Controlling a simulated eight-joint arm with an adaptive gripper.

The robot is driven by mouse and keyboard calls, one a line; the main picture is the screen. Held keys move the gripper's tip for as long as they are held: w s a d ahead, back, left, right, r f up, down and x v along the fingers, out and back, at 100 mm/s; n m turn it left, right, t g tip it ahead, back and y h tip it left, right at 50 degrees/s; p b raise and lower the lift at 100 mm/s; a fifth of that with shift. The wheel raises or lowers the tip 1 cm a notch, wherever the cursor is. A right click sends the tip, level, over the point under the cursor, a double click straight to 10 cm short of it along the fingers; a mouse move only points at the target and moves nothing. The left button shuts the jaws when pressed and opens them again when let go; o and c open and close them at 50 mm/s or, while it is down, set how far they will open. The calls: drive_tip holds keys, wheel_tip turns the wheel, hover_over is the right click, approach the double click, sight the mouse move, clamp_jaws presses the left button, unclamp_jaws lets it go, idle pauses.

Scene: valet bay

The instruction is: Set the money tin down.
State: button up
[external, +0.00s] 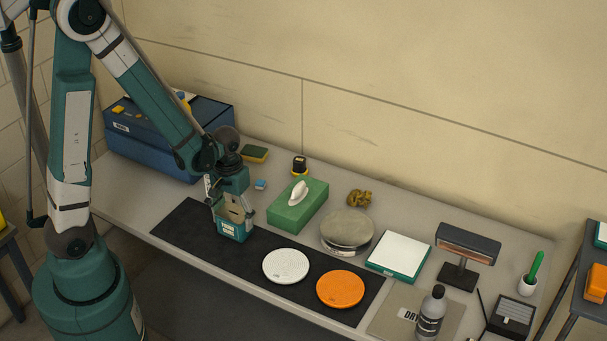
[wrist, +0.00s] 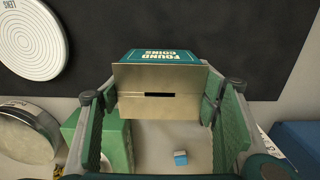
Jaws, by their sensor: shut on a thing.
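The money tin (external: 232,231) is a teal box with a tan top. In the wrist view the tin (wrist: 160,56) shows a dark coin slot in its top and the words "FOUND COINS" on its teal face. My gripper (external: 234,212) is shut on it, with one green-padded finger at each side in the wrist view (wrist: 160,98). The tin is upright or nearly so, over the left part of the black mat (external: 190,222). I cannot tell whether its bottom touches the mat.
A white disc (external: 286,266) and an orange disc (external: 341,289) lie on the mat, right of the tin. A green tissue box (external: 290,212), a small blue block (external: 260,185) and a round tin (external: 347,230) stand behind. A blue case (external: 150,150) is at the left.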

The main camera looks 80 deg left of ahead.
drive_tip(key=shift+f, duration=0.25)
drive_tip(key=o, duration=1)
drive_tip(key=shift+o, duration=0.2)
drive_tip(key=shift+r, duration=0.1)
wheel_tip(320, 180, up, 12)
drive_tip(key=shift+p, duration=0.35)
idle(0.4)
idle(0.6)
drive_tip(key=shift+r, duration=0.1)
drive_tip(key=s+d+r+m+t, duration=0.3)
drive_tip(key=d+r+m, duration=0.1)
drive_tip(key=d+r, duration=0.4)
drive_tip(key=s+d+r+m+t, duration=0.3)
drive_tip(key=d+r, duration=0.5)
drive_tip(key=d, duration=0.4)
drive_tip(key=shift+r+m+t, duration=0.35)
drive_tip(key=shift+m+t, duration=0.25)
drive_tip(key=shift+m, duration=0.4)
